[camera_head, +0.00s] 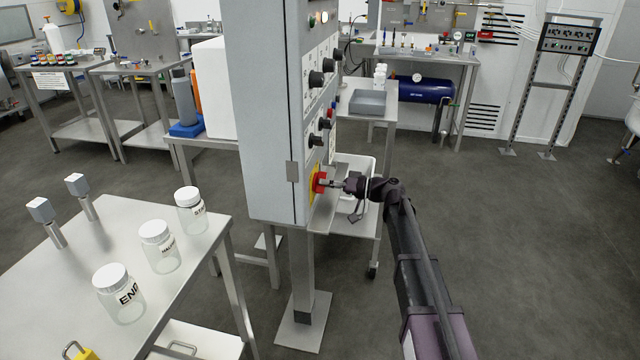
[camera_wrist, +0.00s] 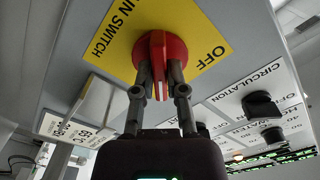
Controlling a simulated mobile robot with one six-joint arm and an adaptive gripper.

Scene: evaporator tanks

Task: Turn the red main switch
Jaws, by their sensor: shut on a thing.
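The red main switch (camera_wrist: 158,55) is a round red knob with a raised grip bar, on a yellow plate (camera_wrist: 205,25) lettered "IN SWITCH" and "OFF" in the wrist view. In the head view the red switch (camera_head: 318,183) shows low on the side of the grey control cabinet (camera_head: 264,120). My gripper (camera_wrist: 160,82) has its two fingers closed on the knob's grip bar, one on each side. In the head view my gripper (camera_head: 336,184) reaches the switch from the right.
Black knobs (camera_head: 317,79) sit on the panel above the switch. A white tub (camera_head: 354,172) on a cart stands close behind my gripper. A steel table with labelled jars (camera_head: 159,245) is at the left. Open floor lies to the right.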

